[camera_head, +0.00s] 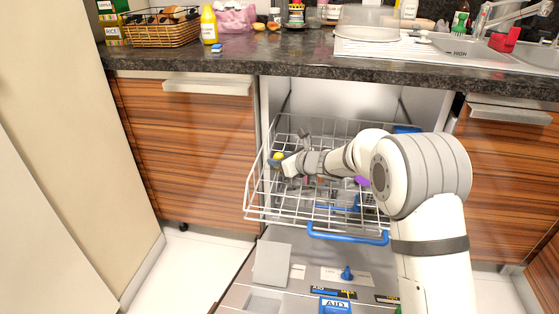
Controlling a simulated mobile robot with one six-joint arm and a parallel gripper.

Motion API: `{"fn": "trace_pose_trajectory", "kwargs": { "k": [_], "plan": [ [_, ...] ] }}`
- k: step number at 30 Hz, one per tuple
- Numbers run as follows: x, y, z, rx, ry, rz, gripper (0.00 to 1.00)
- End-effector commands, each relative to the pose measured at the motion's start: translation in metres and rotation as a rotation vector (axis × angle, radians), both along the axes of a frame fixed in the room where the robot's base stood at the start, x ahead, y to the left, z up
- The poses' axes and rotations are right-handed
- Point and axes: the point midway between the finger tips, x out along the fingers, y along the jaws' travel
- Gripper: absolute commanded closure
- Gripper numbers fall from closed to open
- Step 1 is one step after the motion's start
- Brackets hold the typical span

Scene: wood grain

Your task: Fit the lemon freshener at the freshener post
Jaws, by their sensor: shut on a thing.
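The lemon freshener (278,156) is a small yellow piece at the tip of my gripper (279,162), over the left side of the dishwasher's wire rack (252,201). My gripper is shut on it, though the fingers are tiny here. A small dark blue patch shows just below the yellow; I cannot tell whether it is part of the freshener, the gripper or the rack. I cannot clearly make out the freshener post among the wires, nor whether the freshener touches the rack.
The rack is pulled out above the open dishwasher door (272,264), with a blue handle (347,236) in front. A purple item (362,181) lies in the rack beside my arm. The dark countertop (290,52) overhangs behind, holding a basket (162,34), a yellow bottle (209,25) and a sink (480,52).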

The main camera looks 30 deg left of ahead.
Motion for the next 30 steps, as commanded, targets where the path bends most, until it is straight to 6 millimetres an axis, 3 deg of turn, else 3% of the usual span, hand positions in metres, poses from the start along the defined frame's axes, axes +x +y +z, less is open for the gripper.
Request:
{"fn": "trace_pose_trajectory", "kwargs": {
  "k": [22,23,30],
  "plan": [
    [0.000,0.000,-0.014,-0.002,0.001,0.000,0.91],
    [0.000,0.000,-0.014,-0.002,0.001,0.000,0.67],
    [0.000,0.000,-0.013,-0.001,0.000,0.000,0.47]
  ]
}}
